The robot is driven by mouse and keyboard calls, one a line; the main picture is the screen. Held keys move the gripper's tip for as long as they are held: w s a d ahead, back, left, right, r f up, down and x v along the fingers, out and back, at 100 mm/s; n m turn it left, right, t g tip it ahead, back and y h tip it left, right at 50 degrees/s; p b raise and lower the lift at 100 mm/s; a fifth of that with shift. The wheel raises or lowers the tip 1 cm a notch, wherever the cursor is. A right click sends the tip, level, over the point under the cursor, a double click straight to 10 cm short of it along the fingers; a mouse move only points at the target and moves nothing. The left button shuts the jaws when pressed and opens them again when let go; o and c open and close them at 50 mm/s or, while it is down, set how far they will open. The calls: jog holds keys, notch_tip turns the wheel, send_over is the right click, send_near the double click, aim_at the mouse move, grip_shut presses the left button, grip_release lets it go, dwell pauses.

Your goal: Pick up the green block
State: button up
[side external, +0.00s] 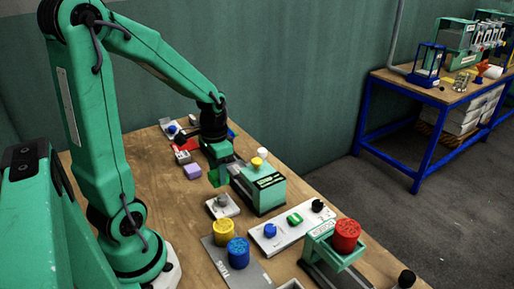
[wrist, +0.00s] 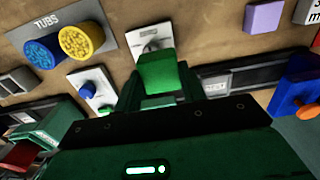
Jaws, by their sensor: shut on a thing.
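The green block (wrist: 162,74) is between the fingers of my gripper (wrist: 158,90) in the wrist view. In the side external view my gripper (side external: 222,168) is shut on the green block (side external: 214,178), which hangs above the table beside a green press box (side external: 262,187). The fingers cover part of the block's sides.
A purple block (side external: 192,171) lies on the wooden table (side external: 150,150) behind. In front are a grey plate with a knob (side external: 222,204), yellow and blue tubs (side external: 223,232) on a grey TUBS mat, a white button panel (side external: 275,235) and a press with a red tub (side external: 346,235).

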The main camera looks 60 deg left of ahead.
jog(key=shift+w+d+r, duration=0.1)
jog(key=shift+d+r, duration=0.35)
jog(key=shift+d, duration=0.25)
jog(key=shift+w+d+r, duration=0.1)
jog(key=shift+d+r, duration=0.3)
jog(key=shift+d, duration=0.25)
jog(key=shift+r, duration=0.15)
jog(key=r, duration=0.3)
jog(key=w+a+r, duration=0.1)
jog(key=r, duration=0.1)
jog(key=w+a, duration=1)
jog(key=a, duration=0.2)
notch_tip(320, 180, down, 6)
jog(key=shift+f, duration=0.25)
jog(key=shift+w+a+f, duration=0.1)
jog(key=shift+f, duration=0.05)
jog(key=shift+f, duration=2.75)
